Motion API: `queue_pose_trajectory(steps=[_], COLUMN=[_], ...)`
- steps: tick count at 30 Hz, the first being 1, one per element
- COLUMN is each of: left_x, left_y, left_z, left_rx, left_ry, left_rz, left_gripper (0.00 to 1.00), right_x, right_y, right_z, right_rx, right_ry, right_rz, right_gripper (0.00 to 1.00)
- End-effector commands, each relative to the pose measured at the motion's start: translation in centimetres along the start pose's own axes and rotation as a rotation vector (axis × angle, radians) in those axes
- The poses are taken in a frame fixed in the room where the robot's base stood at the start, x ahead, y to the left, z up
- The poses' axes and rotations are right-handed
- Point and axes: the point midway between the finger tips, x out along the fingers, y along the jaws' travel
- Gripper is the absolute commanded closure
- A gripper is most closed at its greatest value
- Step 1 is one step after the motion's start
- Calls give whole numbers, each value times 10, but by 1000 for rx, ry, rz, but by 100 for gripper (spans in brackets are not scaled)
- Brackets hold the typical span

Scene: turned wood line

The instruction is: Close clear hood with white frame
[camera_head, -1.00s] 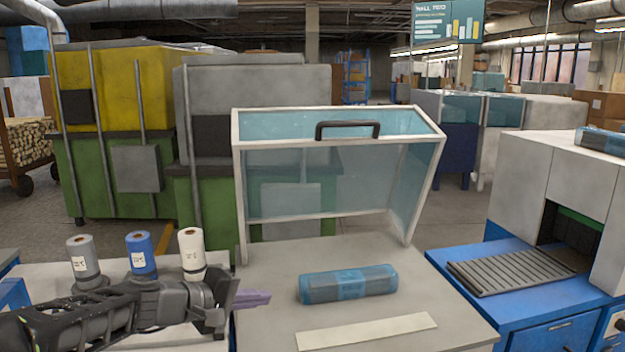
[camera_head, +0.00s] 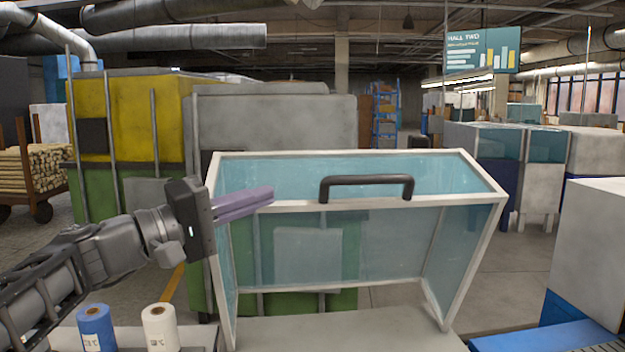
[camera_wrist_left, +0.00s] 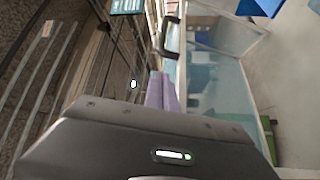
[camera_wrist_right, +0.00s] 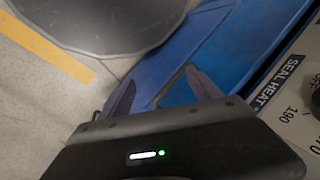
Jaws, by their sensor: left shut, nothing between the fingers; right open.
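The clear hood (camera_head: 345,245) with a white frame stands raised and tilted open over the grey table (camera_head: 345,333) in the head view. A black handle (camera_head: 366,182) sits on the upper front bar of its frame. My left gripper (camera_head: 268,195) is shut and empty, its purple fingers pointing right in front of the hood's upper left part, left of the handle. In the left wrist view the handle (camera_wrist_left: 170,38) lies beyond the fingertips, apart from them. My right gripper (camera_wrist_right: 160,88) shows only in its wrist view, open and empty, near a blue surface.
A blue roll (camera_head: 95,328) and a white roll (camera_head: 160,328) stand at lower left, below my left arm. A pale machine (camera_head: 595,250) with a blue base is at right. In the right wrist view a panel marked SEAL HEAT (camera_wrist_right: 295,110) is close by.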

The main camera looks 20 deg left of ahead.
Motion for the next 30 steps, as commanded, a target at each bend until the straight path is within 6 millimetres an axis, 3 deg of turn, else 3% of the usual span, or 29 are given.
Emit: queue_pose_trajectory(steps=[11, 24, 30], left_x=[14, 84, 99], left_y=[0, 1, 0], left_z=[0, -1, 0], left_rx=[-3, -3, -1], left_ry=[-2, -2, 0], left_rz=[-1, -2, -2], left_gripper=[100, 100, 100], right_x=[-5, -27, -31], right_y=[-2, -11, -12], right_z=[0, 0, 0], right_rx=[0, 1, 1], right_ry=[0, 0, 0], right_rz=[0, 0, 0], right_gripper=[27, 27, 27])
